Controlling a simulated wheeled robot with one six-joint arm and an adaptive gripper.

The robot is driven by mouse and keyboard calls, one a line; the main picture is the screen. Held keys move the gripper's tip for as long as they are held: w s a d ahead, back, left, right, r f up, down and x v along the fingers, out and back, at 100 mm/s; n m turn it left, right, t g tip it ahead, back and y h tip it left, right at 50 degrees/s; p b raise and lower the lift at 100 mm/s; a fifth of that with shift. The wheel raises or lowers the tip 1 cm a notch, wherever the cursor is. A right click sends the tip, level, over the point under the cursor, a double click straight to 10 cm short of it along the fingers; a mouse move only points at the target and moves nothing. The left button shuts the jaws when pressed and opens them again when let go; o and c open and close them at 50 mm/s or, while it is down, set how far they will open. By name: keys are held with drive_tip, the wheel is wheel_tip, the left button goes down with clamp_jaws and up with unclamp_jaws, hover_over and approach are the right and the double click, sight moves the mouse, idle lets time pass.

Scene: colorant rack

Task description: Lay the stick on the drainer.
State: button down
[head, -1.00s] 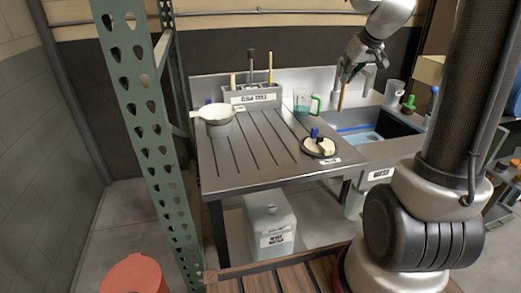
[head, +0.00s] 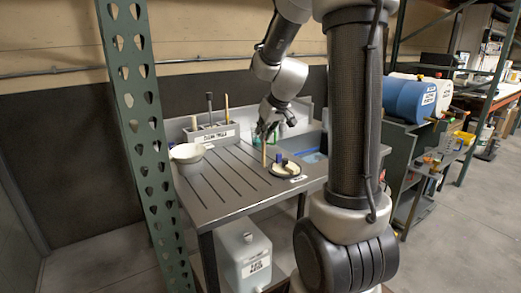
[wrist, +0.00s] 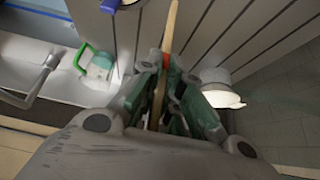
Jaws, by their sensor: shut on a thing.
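My gripper (head: 267,128) is shut on a thin wooden stick (head: 264,154), which hangs below it, roughly upright in the head view. The stick also shows in the wrist view (wrist: 171,28), running up between the fingers (wrist: 166,80), with a small red patch beside it. The drainer (head: 212,184) is the grey grooved board left of the sink. The stick is over its right part, just left of the round dish in the head view. I cannot tell whether the stick's lower end touches the board.
A dark dish (head: 286,170) with a blue-topped item stands at the drainer's right. A white pot (head: 187,153) stands at its left, a labelled caddy (head: 213,134) with upright tools behind. A green-handled jug (wrist: 98,62) stands near the sink (head: 313,146). The drainer's grooved middle is clear.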

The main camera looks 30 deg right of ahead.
sight(264, 143)
drive_tip(key=shift+f, duration=2.25)
drive_tip(key=c, duration=1.6)
unclamp_jaws()
